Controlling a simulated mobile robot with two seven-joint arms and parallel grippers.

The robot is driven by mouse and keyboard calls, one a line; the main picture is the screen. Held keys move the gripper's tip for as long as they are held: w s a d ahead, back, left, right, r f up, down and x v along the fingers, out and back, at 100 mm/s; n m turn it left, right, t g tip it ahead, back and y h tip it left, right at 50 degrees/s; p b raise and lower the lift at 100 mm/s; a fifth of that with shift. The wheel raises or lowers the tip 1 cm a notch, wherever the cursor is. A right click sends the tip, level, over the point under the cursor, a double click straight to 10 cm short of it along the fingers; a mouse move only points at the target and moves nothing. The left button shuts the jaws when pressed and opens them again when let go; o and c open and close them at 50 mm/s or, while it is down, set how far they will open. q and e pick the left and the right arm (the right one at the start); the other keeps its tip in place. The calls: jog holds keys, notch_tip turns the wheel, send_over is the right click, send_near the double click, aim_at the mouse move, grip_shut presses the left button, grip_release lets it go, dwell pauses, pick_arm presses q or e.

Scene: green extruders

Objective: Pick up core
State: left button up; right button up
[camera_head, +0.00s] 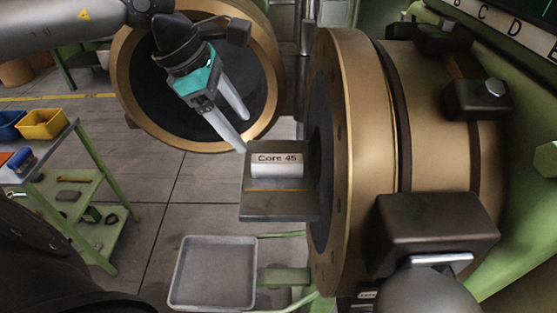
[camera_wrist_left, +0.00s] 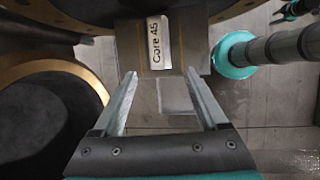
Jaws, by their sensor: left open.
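The core is a short white cylinder marked "Core 45" (camera_head: 277,166). It lies on its side on a small grey metal shelf (camera_head: 275,205) in front of the large bronze ring of the extruder (camera_head: 345,160). The core also shows in the left wrist view (camera_wrist_left: 159,43), just beyond the fingertips. My left gripper (camera_head: 245,134) is open and empty, above and to the left of the core, pointing down towards it. In the left wrist view its two fingers (camera_wrist_left: 160,74) are spread apart, with the core ahead between their lines and apart from them. My right gripper does not show clearly.
A round bronze door with a dark face (camera_head: 200,90) stands open behind my left gripper. A grey tray (camera_head: 214,272) sits below the shelf. A green cart (camera_head: 70,190) with a yellow bin (camera_head: 43,124) is at left. Dark clamp blocks (camera_head: 430,235) stick out at right.

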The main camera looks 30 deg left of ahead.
aim_at(271, 159)
pick_arm(q)
jog(key=p+x, duration=0.1)
jog(key=x, duration=0.2)
jog(key=shift+w+d+f+p, duration=0.1)
jog(key=shift+f+p, duration=0.05)
jog(key=shift+p, duration=0.25)
jog(key=shift+p+x, duration=0.35)
jog(key=shift+x, duration=1.4)
jog(key=shift+w+d+f+p, duration=0.3)
jog(key=shift+w+f+p, duration=0.15)
jog(key=shift+f, duration=0.15)
jog(key=x, duration=0.3)
jog(key=shift+r+p, duration=0.1)
jog(key=shift+p, duration=0.3)
jog(key=shift+w+f, duration=0.15)
jog(key=shift+f, duration=0.25)
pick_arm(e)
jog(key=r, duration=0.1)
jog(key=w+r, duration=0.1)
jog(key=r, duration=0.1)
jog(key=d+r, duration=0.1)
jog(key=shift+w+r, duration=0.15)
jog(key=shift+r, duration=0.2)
pick_arm(q)
grip_shut()
jog(key=shift+r, duration=0.1)
